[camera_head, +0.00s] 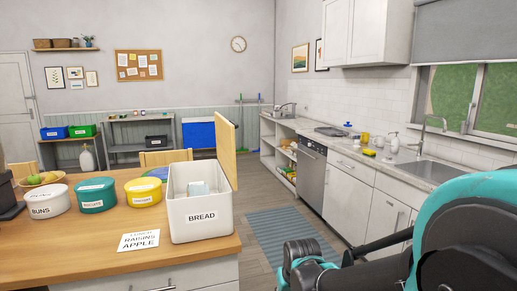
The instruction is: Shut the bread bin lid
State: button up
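The white bread bin (200,213), labelled BREAD, stands on the front right of the wooden counter (90,240). Its wooden lid (228,150) is open and stands upright along the bin's right side. A pale bluish block-like thing (198,188) shows inside the bin. My arm, teal and black, fills the lower right of the view, to the right of the bin and apart from it. A dark part of it lies low beside the counter. My gripper's fingertips cannot be made out.
White BUNS (47,202), teal (95,196) and yellow (144,193) tins stand left of the bin, with a fruit bowl (42,180) behind. A paper sign (138,241) lies in front.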

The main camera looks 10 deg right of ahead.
aim_at(225, 128)
jog(key=i+l+z, duration=0.1)
jog(key=i+l, duration=0.6)
jog(key=i+l+u, duration=0.15)
jog(key=u, duration=0.2)
jog(key=i+l+u, duration=0.15)
jog(key=u, duration=0.25)
jog(key=i+l+u, duration=0.1)
jog(key=l+u, duration=0.25)
